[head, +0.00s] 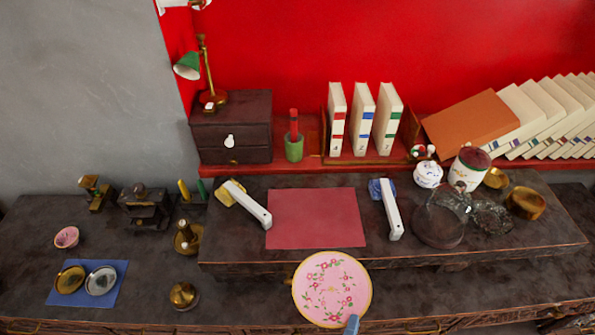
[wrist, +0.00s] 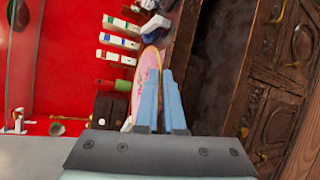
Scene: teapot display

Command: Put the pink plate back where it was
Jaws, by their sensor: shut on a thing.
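The pink plate (head: 325,285) has a gold rim and a ring of red flowers with green leaves. It is in front of the raised dark shelf, its face turned toward the head camera. Whether it touches the shelf front or hangs clear I cannot tell. My gripper (head: 352,325) shows only as a blue fingertip at the plate's lower right rim. In the wrist view my gripper (wrist: 163,72) has its two blue fingers closed on the edge of the plate (wrist: 147,72), which shows nearly edge-on.
A red mat (head: 317,218) lies on the raised shelf between two white-handled things (head: 250,205) (head: 392,210). A blue mat (head: 52,295) with two small dishes and a brass candlestick (head: 187,240) are at left.

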